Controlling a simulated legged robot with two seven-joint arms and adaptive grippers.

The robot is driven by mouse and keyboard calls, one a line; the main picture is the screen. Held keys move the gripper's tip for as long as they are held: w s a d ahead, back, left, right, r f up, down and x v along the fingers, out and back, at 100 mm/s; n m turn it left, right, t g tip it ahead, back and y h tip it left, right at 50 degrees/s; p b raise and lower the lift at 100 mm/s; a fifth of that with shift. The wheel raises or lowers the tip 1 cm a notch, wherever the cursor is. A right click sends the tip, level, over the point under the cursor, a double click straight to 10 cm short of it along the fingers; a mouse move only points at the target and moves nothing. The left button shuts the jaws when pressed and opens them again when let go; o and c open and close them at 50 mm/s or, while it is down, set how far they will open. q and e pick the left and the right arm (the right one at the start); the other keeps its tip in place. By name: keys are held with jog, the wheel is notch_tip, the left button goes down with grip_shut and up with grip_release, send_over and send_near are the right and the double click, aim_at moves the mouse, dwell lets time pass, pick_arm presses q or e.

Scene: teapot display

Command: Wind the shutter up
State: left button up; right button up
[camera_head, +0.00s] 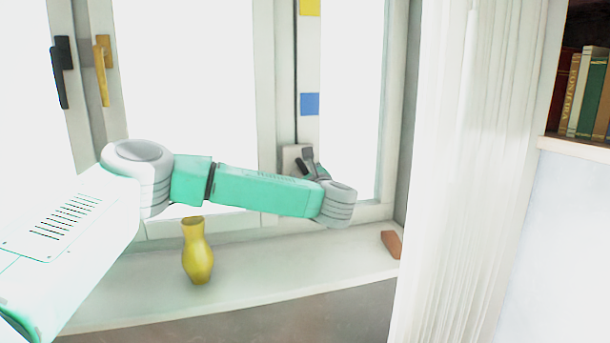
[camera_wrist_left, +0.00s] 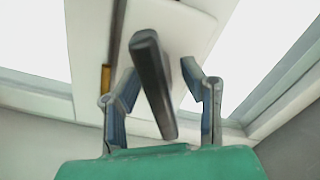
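A white winder box (camera_head: 292,155) with a dark crank handle (camera_head: 308,154) sits low on the window post. In the left wrist view the handle (camera_wrist_left: 152,78) slants down between the two fingers of my left gripper (camera_wrist_left: 163,95), in front of the white plate (camera_wrist_left: 198,35). The fingers are spread, with gaps seen on both sides of the handle. In the head view my left gripper (camera_head: 314,168) is small and partly hidden behind my wrist, close to the handle. No shutter can be made out in the bright panes. My right gripper is not in view.
A yellow vase (camera_head: 197,252) stands on the window sill (camera_head: 260,275) below my left arm. A brown block (camera_head: 391,244) lies at the sill's right end. A white curtain (camera_head: 470,180) hangs right of it. Window handles (camera_head: 103,70) are at upper left, books (camera_head: 588,95) at far right.

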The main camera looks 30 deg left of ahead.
pick_arm(q)
jog(key=shift+c, duration=0.5)
grip_shut()
jog(key=shift+f+m, duration=0.1)
jog(key=shift+m, duration=0.2)
